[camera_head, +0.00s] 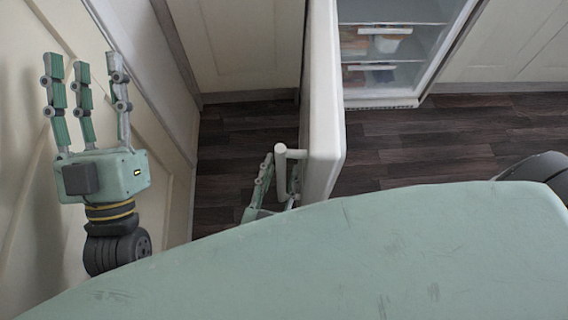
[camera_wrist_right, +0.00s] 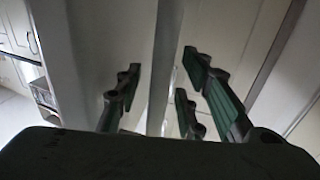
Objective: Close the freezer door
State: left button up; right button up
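The white freezer door (camera_head: 322,110) stands wide open in the head view, seen from above nearly edge-on. Its pale bar handle (camera_head: 282,165) sticks out from the left face. My right gripper (camera_head: 277,165) is at the handle, with fingers on both sides of it; its lower part is hidden by my green body. In the right wrist view, a pale upright bar (camera_wrist_right: 165,65), apparently the handle, runs between the spread fingers (camera_wrist_right: 160,85), with gaps visible. My left gripper (camera_head: 86,65) is open and empty at the far left, apart from the door.
The open freezer compartment (camera_head: 385,101) is at the top right, with shelves and packed food (camera_head: 375,40). Cream cabinets (camera_head: 240,45) stand to its left and right. A cream panel (camera_head: 25,150) is close to my left arm. Dark wood floor (camera_head: 420,140) is clear right of the door.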

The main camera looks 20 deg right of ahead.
jog(key=shift+w+d, duration=0.1)
jog(key=shift+c, duration=0.5)
grip_shut()
